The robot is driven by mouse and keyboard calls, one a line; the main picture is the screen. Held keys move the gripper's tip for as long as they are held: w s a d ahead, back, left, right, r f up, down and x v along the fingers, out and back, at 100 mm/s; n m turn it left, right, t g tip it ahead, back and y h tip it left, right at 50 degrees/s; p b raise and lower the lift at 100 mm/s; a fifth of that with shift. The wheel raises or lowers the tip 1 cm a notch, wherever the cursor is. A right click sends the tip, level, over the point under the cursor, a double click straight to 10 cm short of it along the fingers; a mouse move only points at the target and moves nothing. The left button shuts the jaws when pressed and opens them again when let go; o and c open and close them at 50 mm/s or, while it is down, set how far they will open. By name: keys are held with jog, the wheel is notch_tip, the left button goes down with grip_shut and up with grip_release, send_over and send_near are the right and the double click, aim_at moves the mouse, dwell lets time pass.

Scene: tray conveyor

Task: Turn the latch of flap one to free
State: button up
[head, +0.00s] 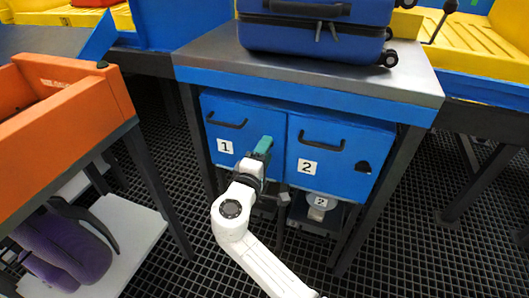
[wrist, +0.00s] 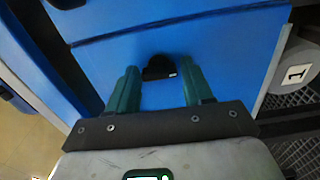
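Flap one (head: 215,136) is the left blue panel under the counter, with a "1" label (head: 225,147) and a black handle (head: 227,122). It looks shut. My gripper (head: 265,145) is in front of its right part and hides its latch in the head view. In the wrist view the latch (wrist: 158,68) is a small black knob with a pale mark at its right end, on the blue face of flap one (wrist: 215,45). My gripper (wrist: 159,82) is open, with one green finger on each side of the latch. I cannot tell whether the fingers touch it.
Flap two (head: 305,133) is just right, with its own handle (head: 321,142) and black latch (head: 363,167). A blue suitcase (head: 315,30) lies on the counter (head: 215,52). An orange tray (head: 75,95) stands left. A roll marked "1" (wrist: 290,75) sits right in the wrist view.

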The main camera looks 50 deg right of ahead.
jog(key=o, duration=0.3)
jog(key=p+v, duration=0.2)
jog(key=v, duration=0.8)
jog(key=shift+s+a, duration=0.15)
jog(key=shift+a, duration=0.25)
jog(key=s+d+f+m+g+y, duration=0.2)
jog(key=s+f+m+g+y, duration=0.25)
jog(key=s+f+y, duration=0.9)
jog(key=s+a+f+y, duration=0.3)
jog(key=s+a, duration=0.3)
jog(key=s, duration=0.2)
jog(key=shift+g, duration=0.35)
jog(key=r+p, duration=0.8)
jog(key=p, duration=0.1)
jog(key=r+p, duration=0.8)
jog(key=r, duration=0.1)
jog(key=s+r+p, duration=0.1)
jog(key=r+p, duration=0.8)
jog(key=shift+a+r+p, duration=0.15)
jog(key=shift+a+p, duration=0.05)
jog(key=shift+p, duration=0.15)
